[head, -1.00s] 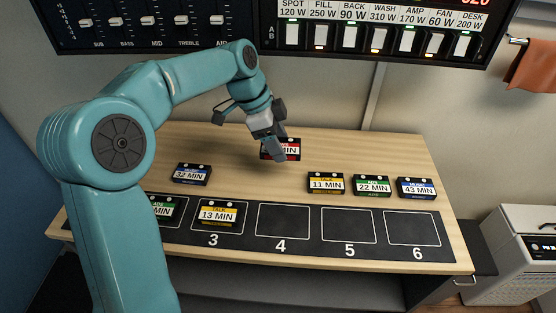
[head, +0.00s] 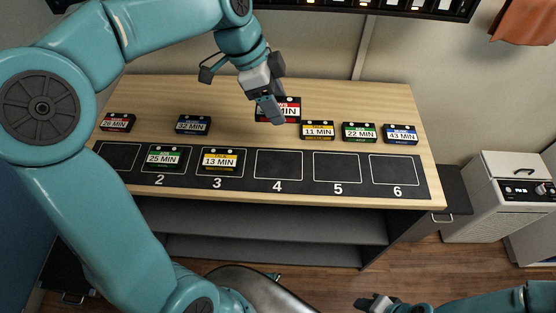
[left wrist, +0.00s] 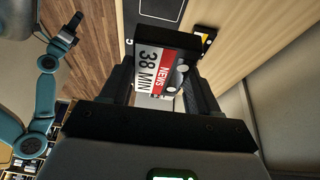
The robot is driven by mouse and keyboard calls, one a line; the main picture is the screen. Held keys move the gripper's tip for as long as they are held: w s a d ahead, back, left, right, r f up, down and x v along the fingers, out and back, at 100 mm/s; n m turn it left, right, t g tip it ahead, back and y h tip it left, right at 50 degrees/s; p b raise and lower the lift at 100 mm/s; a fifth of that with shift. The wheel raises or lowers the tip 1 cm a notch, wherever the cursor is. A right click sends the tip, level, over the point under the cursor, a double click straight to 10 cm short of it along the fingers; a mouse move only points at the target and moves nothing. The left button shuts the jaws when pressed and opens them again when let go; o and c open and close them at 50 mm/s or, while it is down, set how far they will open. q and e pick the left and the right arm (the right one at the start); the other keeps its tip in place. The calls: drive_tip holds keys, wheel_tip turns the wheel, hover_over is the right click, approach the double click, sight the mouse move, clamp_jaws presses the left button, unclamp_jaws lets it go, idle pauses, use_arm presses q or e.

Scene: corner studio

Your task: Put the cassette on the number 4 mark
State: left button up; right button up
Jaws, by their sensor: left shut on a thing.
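My left gripper (head: 268,104) is shut on a red-labelled NEWS cassette (head: 288,107). In the left wrist view the cassette (left wrist: 160,65) reads 38 MIN and sits between the two fingers. It looks raised above the wooden table, behind the marked strip; a finger hides part of its label in the head view. The number 4 mark (head: 278,165) is an empty white outline on the dark strip, in front of the held cassette. My right gripper (head: 374,302) is at the bottom edge of the head view, away from the table; its jaws are too unclear to judge.
A green cassette (head: 164,157) is on mark 2 and a yellow one (head: 220,159) on mark 3. Marks 5 (head: 336,167) and 6 (head: 394,170) are empty. Yellow (head: 317,131), green (head: 359,132) and blue (head: 401,135) cassettes lie behind the strip at right.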

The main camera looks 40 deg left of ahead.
use_arm(q)
drive_tip(key=shift+s+d+r+p, duration=0.2)
drive_tip(key=shift+s+r+p, duration=0.1)
drive_tip(key=shift+r, duration=0.4)
drive_tip(key=shift+d+r, duration=0.1)
drive_tip(key=shift+d, duration=0.05)
drive_tip(key=b, duration=0.2)
approach(282, 165)
drive_tip(key=x, duration=0.5)
drive_tip(key=shift+w+d, duration=0.1)
drive_tip(key=shift+d, duration=0.05)
drive_tip(key=shift+w+f, duration=0.1)
drive_tip(key=shift+f, duration=0.6)
drive_tip(key=o, duration=1.1)
drive_tip(key=shift+c, duration=0.2)
